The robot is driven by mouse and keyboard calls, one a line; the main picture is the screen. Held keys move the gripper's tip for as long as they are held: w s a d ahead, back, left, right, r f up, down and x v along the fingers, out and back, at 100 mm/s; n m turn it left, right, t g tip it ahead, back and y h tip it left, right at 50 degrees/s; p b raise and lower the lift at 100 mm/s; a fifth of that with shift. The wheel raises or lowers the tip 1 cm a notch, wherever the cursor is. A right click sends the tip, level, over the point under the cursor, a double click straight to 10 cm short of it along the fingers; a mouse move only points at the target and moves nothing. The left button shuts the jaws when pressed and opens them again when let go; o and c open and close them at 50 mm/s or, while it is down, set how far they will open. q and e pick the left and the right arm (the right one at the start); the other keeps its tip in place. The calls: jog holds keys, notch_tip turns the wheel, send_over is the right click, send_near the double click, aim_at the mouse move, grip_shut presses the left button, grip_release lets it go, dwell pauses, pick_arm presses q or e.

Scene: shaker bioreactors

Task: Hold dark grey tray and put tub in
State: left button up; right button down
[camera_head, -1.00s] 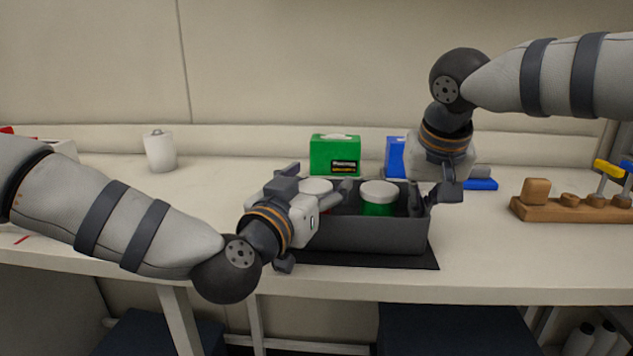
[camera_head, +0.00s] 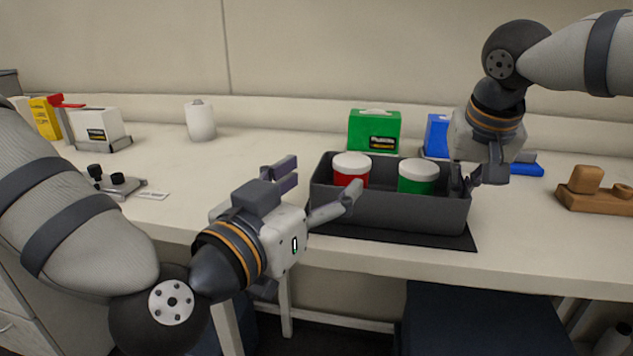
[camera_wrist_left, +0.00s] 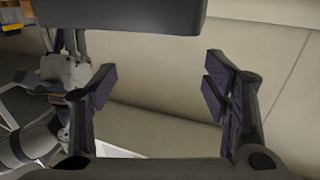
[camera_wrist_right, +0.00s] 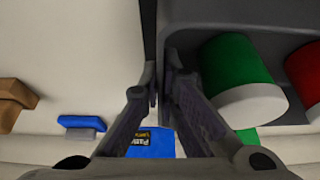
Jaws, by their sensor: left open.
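The dark grey tray (camera_head: 390,212) stands on a black mat (camera_head: 455,240) near the table's front edge. Inside it, a red tub with a white lid (camera_head: 350,178) stands at the left and a green tub with a white lid (camera_head: 417,180) at the right. Both also show in the right wrist view, red (camera_wrist_right: 305,70) and green (camera_wrist_right: 235,70). My right gripper (camera_head: 472,185) is shut on the tray's right wall, one finger on each side (camera_wrist_right: 158,95). My left gripper (camera_head: 318,188) is open and empty, in front of and left of the tray; its fingers show apart (camera_wrist_left: 160,88).
A green box (camera_head: 374,130) and a blue box (camera_head: 437,135) stand behind the tray. A wooden block stand (camera_head: 595,195) is at the right. A white canister (camera_head: 200,121) and a white box (camera_head: 97,125) stand at the back left. The table left of the tray is mostly clear.

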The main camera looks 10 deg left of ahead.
jog(key=c, duration=1.7)
grip_release()
